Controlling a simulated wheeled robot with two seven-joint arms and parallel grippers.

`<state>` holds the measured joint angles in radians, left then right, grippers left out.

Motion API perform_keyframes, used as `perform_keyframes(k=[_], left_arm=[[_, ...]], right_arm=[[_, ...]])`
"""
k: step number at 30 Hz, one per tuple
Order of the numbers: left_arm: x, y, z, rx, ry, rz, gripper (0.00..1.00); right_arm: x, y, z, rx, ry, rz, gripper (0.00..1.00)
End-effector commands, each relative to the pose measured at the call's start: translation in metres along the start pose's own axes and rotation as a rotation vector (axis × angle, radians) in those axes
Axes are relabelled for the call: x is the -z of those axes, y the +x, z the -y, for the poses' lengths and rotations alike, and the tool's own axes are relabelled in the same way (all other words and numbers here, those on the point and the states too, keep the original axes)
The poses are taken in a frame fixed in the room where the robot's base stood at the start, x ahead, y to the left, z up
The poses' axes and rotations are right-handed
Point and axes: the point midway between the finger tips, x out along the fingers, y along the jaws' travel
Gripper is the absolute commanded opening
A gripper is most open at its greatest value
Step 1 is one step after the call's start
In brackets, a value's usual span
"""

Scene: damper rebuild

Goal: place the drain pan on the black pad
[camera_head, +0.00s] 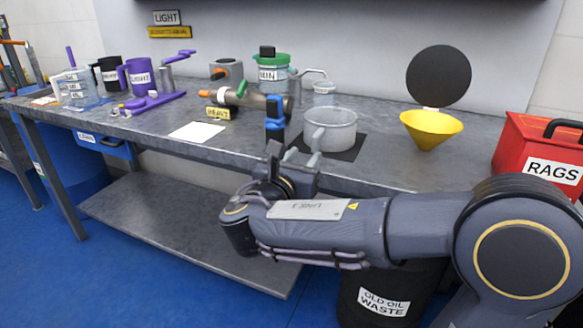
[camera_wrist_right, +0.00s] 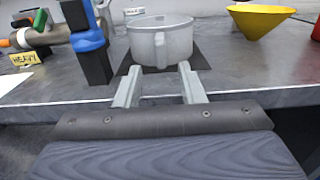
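The drain pan (camera_head: 335,130) is a round, pale grey translucent pan standing upright on the black pad (camera_head: 350,153) near the bench's front edge. In the right wrist view the pan (camera_wrist_right: 147,45) shows its handle toward me, and the dark pad (camera_wrist_right: 200,62) shows around its base. My right gripper (camera_head: 295,152) is at the bench's front edge, just in front of the pan. Its two fingers (camera_wrist_right: 160,67) are spread and empty, on either side of the handle's line; I cannot tell whether they touch it. My left gripper is not in view.
A yellow funnel (camera_head: 431,128) and red rags box (camera_head: 540,150) are to the right. A white sheet (camera_head: 197,131) lies left. The old oil bin (camera_head: 385,300) is below my arm.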

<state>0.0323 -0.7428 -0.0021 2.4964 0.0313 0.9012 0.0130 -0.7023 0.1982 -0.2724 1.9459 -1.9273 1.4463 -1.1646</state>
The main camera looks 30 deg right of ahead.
Motion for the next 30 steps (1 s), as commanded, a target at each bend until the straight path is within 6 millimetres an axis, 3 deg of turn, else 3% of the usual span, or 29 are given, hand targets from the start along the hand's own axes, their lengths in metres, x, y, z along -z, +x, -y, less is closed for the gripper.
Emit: perform_keyframes(k=[3,9,15,20,23,26,27,30], left_arm=[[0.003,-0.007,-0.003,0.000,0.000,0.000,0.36],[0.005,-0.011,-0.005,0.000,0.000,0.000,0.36],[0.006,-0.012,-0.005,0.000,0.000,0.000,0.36],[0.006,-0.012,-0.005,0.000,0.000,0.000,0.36],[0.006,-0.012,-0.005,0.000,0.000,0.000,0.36],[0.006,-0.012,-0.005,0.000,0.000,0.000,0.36],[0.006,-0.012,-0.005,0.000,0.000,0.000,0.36],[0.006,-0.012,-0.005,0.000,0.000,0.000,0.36]], right_arm=[[-0.003,-0.027,-0.001,-0.005,-0.001,0.000,0.36],[-0.001,-0.057,-0.001,-0.003,-0.001,0.001,0.36],[0.000,-0.068,0.000,0.000,-0.001,0.002,0.36],[0.008,-0.062,0.010,0.022,0.027,-0.044,0.36],[0.038,-0.049,0.045,0.101,0.133,-0.206,0.36],[0.091,-0.047,0.102,0.271,0.371,-0.483,0.36],[0.115,-0.056,0.125,0.363,0.501,-0.604,0.36],[0.164,-0.096,0.165,0.630,0.873,-0.873,0.36]])
